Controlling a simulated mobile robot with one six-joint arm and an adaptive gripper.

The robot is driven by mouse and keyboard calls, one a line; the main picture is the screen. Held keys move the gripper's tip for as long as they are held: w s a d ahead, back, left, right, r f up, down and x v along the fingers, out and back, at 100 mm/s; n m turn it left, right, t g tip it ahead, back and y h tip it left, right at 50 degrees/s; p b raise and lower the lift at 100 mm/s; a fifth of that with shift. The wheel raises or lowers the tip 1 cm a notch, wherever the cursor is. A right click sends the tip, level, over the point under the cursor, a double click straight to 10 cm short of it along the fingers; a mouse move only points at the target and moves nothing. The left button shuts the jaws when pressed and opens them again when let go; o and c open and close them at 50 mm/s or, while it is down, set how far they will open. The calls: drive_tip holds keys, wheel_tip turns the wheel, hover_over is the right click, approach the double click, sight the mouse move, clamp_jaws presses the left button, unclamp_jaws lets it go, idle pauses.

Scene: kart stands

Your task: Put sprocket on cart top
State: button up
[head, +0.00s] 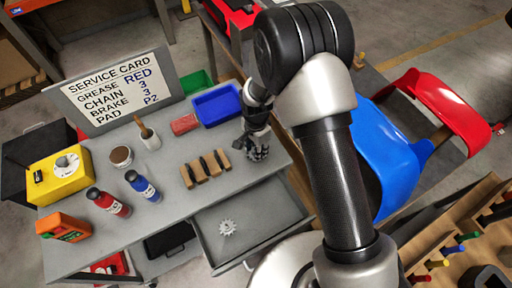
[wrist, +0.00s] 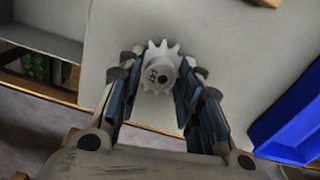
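A grey toothed sprocket (wrist: 160,68) with a hub and a dark bore sits between my fingertips in the wrist view. My gripper (wrist: 163,75) has its pads against both sides of it, with a grey surface behind. In the head view my gripper (head: 257,150) is low at the right end of the grey cart top (head: 225,190), beside the brown block with dark slots. Whether the sprocket touches the top is hard to tell. Another light toothed sprocket (head: 228,228) lies in the open drawer (head: 260,219) below the front edge.
A service card (head: 118,88) stands behind.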

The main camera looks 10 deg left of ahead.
drive_tip(key=shift+o, duration=1.2)
wheel_tip(320, 180, up, 13)
drive_tip(key=p, duration=0.3)
drive_tip(key=s+d+r+n+t, duration=0.1)
drive_tip(key=s+d+r+n, duration=0.1)
drive_tip(key=d+r, duration=0.5)
drive_tip(key=s+d+r+n+t, duration=0.15)
drive_tip(key=d+r, duration=0.25)
drive_tip(key=r, duration=0.6)
drive_tip(key=s+d+r+n+t, duration=0.1)
drive_tip(key=s+d+r, duration=0.3)
drive_tip(key=s, duration=0.4)
drive_tip(key=s+d+r+n+t, duration=0.1)
drive_tip(key=s+d+r+n, duration=0.3)
drive_tip(key=s, duration=0.5)
drive_tip(key=shift+s+d, duration=0.15)
drive_tip(key=shift+d, duration=0.8)
